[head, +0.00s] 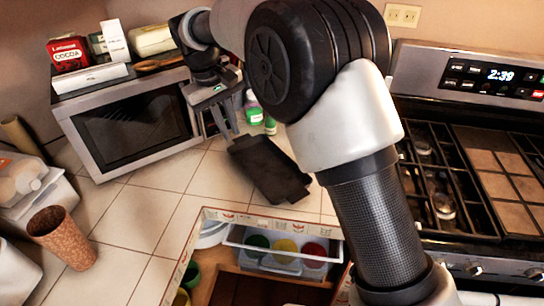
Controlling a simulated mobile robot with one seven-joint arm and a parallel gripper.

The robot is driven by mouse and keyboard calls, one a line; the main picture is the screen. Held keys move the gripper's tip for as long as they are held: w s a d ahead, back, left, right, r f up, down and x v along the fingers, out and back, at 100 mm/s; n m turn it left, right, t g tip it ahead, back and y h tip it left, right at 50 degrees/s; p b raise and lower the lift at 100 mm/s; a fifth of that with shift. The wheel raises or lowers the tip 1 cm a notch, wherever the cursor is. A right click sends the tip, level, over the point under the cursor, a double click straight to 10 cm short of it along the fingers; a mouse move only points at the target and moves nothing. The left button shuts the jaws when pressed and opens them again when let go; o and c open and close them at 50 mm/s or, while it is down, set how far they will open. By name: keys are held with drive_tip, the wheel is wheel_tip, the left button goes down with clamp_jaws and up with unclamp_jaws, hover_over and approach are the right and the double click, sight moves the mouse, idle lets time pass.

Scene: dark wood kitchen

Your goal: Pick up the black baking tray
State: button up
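The black baking tray (268,168) lies on the white tiled counter in the middle of the head view. It is a dark, shallow rectangle with a handle at its near right end. My gripper (219,134) hangs fingers down beside the tray's far left end, in front of the microwave's right side. Its fingers look spread apart with nothing between them. Whether a fingertip touches the tray's edge cannot be told from this angle. My arm hides the counter to the right of the tray.
A microwave (132,128) with boxes on top stands behind left. Green-and-white bottles (254,112) stand just behind the tray. An open drawer (268,238) with colored cups is below the counter edge. A cork-brown cup (62,238) stands left; a stove (480,170) is right.

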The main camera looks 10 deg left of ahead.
hover_over(246, 173)
drive_tip(key=a, duration=0.1)
drive_tip(key=f, duration=1.2)
drive_tip(key=shift+s+a+f+b, duration=0.1)
drive_tip(key=shift+s+a+b, duration=0.05)
drive_tip(key=shift+s+b, duration=0.2)
drive_tip(key=shift+w+d+f, duration=0.1)
drive_tip(key=shift+d+f, duration=0.15)
drive_tip(key=shift+f, duration=0.6)
drive_tip(key=shift+w+d+f, duration=0.1)
drive_tip(key=shift+d+f, duration=0.1)
drive_tip(key=shift+f, duration=0.7)
drive_tip(key=shift+w+d+f, duration=0.1)
drive_tip(key=shift+d+f, duration=0.15)
drive_tip(key=shift+f, duration=0.6)
drive_tip(key=shift+c, duration=0.5)
clamp_jaws()
drive_tip(key=shift+r, duration=0.2)
